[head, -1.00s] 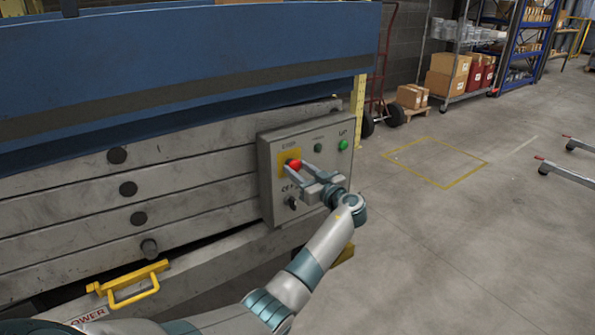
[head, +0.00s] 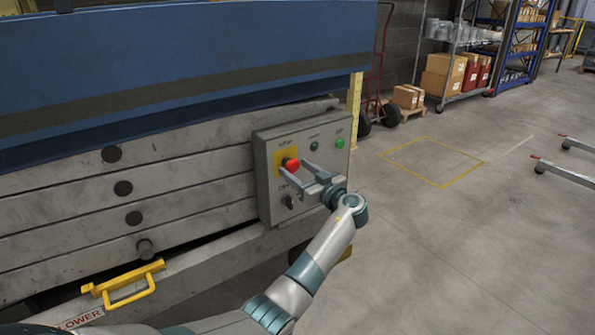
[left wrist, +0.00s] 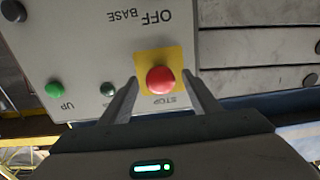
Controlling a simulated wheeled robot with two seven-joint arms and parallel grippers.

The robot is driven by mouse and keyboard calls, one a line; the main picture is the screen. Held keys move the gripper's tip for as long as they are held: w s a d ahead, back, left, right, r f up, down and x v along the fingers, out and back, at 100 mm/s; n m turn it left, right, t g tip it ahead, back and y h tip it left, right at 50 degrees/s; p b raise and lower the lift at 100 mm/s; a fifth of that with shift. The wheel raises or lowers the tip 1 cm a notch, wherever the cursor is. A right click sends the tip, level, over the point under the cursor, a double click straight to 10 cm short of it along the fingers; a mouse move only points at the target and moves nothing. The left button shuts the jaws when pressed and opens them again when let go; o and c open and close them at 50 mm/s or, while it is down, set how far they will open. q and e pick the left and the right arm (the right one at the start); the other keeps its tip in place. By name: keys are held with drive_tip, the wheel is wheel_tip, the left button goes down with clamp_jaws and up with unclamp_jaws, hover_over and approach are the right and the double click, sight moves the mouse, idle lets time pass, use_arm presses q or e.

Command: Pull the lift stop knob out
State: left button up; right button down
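The red stop knob (head: 291,165) sits on a yellow square on the grey control box (head: 268,200) of the lift. In the left wrist view the knob (left wrist: 160,80) is a round red mushroom head on its yellow plate (left wrist: 147,61). My left gripper (head: 296,167) is open in front of the box. In the left wrist view its two fingers (left wrist: 160,93) stand apart on either side of the knob's lower edge, with a gap at each side. How far the fingertips are from the panel is hard to tell. My right gripper is not in view.
The box also has a green button (head: 340,143), a dark green button (head: 314,146) and a black selector (head: 289,201). A yellow handle (head: 128,289) is at the lower left. The blue lift platform (head: 180,60) overhangs above. Open floor lies to the right.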

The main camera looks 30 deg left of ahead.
use_arm(q)
drive_tip(key=v, duration=1.7)
drive_tip(key=shift+d, duration=0.2)
drive_tip(key=shift+s+f, duration=0.1)
drive_tip(key=shift+s, duration=0.05)
